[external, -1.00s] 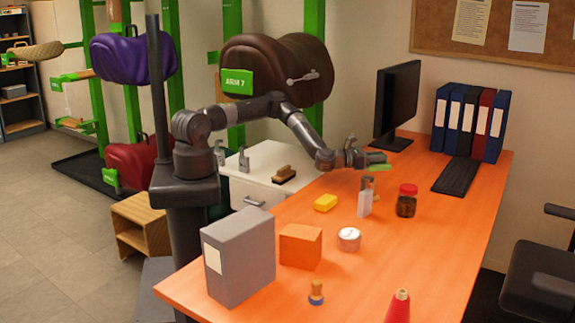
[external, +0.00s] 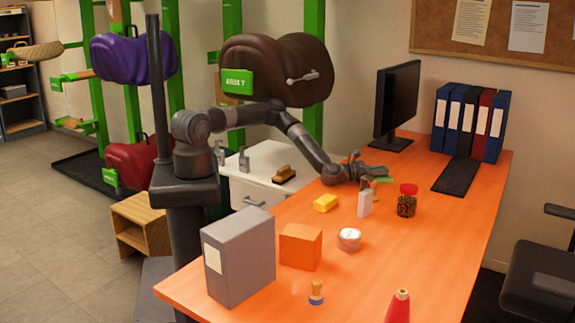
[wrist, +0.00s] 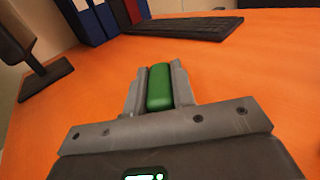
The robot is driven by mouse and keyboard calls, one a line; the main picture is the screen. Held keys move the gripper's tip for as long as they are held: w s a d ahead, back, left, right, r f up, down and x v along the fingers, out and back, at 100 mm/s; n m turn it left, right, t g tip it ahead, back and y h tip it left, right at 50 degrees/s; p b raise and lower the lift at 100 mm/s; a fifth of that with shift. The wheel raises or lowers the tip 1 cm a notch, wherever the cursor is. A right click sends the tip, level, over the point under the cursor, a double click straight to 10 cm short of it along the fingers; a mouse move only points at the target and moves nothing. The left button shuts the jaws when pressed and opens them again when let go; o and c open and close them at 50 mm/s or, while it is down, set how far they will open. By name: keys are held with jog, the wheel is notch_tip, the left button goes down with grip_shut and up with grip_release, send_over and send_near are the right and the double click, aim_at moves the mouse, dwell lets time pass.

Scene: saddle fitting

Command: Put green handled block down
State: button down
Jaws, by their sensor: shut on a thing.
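The green handled block (wrist: 160,90) is held between the two grey fingers of my gripper (wrist: 158,84) in the wrist view. In the external view a bit of the green block (external: 384,180) shows at the end of my gripper (external: 378,174), low over the far part of the orange table (external: 440,215). My gripper is shut on the block. Only its green part shows clearly. I cannot tell whether its underside touches the table.
A white bottle (external: 365,204) and a red-lidded jar (external: 407,201) stand close in front of my gripper. A yellow sponge (external: 325,203) lies to the left. Behind are the monitor (external: 396,100), keyboard (external: 457,175) and binders (external: 470,122). The table right of the jar is clear.

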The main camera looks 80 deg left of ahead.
jog(key=shift+f, duration=0.1)
jog(key=c, duration=1.2)
grip_release()
jog(key=shift+s, duration=0.2)
jog(key=s, duration=1.1)
jog(key=shift+s, duration=0.35)
